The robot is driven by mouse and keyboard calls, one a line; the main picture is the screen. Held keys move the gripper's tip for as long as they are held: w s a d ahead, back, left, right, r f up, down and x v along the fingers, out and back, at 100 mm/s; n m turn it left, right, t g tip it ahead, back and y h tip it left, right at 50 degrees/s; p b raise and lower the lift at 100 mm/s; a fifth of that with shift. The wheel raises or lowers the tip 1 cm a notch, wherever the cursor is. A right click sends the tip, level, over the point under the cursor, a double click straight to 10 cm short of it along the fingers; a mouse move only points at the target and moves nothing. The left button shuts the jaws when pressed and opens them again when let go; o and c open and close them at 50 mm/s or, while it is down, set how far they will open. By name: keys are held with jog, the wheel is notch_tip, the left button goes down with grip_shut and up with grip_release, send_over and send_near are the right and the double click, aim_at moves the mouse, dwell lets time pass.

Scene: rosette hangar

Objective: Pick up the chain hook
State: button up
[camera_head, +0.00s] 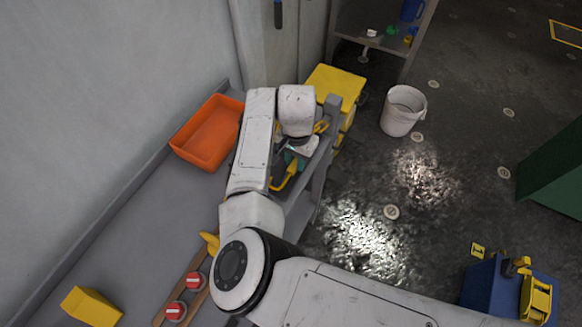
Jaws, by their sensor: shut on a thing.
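The chain hook (285,179) appears as a yellow curved piece just below my gripper (293,158), over the far end of the grey bench. My gripper points down and is shut on the hook. The fingertips are dark and partly hidden by my own wrist, so the exact grip is hard to see. A teal thing (301,163) shows right beside the fingers. I cannot tell whether the hook touches the surface below.
An orange tray (207,132) lies left of my arm against the wall. Yellow block (92,307) and red-topped discs (194,281) are on the near bench (125,250). Beyond the bench stand a yellow bin (335,83) and white bucket (403,110).

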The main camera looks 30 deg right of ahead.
grip_shut()
jog(key=shift+r, duration=0.25)
notch_tip(320, 180, up, 2)
jog(key=shift+r+b, duration=0.1)
jog(key=shift+b, duration=0.4)
jog(key=s+d+r+b, duration=0.1)
jog(key=s+d+r, duration=0.1)
jog(key=s+r, duration=0.8)
jog(key=s, duration=0.3)
jog(key=shift+s+d+r, duration=0.2)
jog(key=shift+s, duration=0.2)
jog(key=shift+w+f, duration=0.1)
